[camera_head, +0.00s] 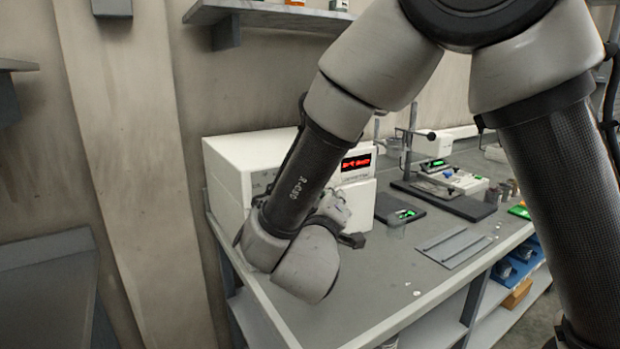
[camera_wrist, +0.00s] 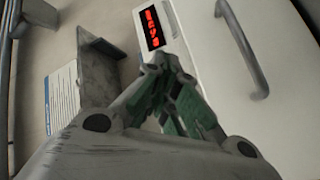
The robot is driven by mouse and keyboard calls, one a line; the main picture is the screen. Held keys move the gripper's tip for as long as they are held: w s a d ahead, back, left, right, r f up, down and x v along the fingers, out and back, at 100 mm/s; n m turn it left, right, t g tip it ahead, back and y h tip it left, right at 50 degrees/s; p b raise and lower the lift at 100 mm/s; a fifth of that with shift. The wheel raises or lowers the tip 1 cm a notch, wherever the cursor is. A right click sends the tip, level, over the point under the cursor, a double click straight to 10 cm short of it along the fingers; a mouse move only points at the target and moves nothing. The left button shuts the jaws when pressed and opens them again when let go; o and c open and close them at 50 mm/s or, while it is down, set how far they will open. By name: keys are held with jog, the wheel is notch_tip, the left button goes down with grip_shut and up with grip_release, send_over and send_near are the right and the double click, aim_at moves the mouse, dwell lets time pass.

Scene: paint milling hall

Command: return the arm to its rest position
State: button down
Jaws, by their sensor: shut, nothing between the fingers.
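My arm is folded over the bench, with its wrist low at the bench's left end in the head view. My gripper (camera_wrist: 170,78) shows in the wrist view with its green-padded fingers drawn together and nothing held. In the head view the gripper (camera_head: 336,208) is partly hidden by my wrist, in front of a white boxy instrument (camera_head: 245,160) with a red lit display. In the wrist view the instrument (camera_wrist: 205,55) lies beyond the fingers, with its display and a grey handle (camera_wrist: 242,48). I cannot tell the gap between fingers and instrument.
The grey bench (camera_head: 385,285) has clear room at its front. A dark scale (camera_head: 398,212), a flat metal plate (camera_head: 453,247) and a stand (camera_head: 408,140) are to the right. A wall shelf (camera_head: 270,14) hangs above. Blue bins (camera_head: 515,265) sit below.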

jog(key=w+d+r+m+g+y, duration=0.2)
jog(key=w+d+r+g+y, duration=0.1)
jog(key=w+d+r+y, duration=0.25)
jog(key=s+d+g+y, duration=0.1)
jog(key=d+g+y, duration=0.2)
jog(key=d, duration=0.2)
jog(key=s+d+f+m+g+h, duration=0.1)
jog(key=s+d+g, duration=0.3)
jog(key=s+d, duration=0.7)
jog(key=s+d+f+m+g+h, duration=0.2)
jog(key=s+d+m+g+h, duration=0.2)
jog(key=s+d, duration=0.8)
jog(key=s, duration=0.3)
jog(key=shift+s+f, duration=0.25)
jog(key=shift+s, duration=0.05)
dwell(4.0)
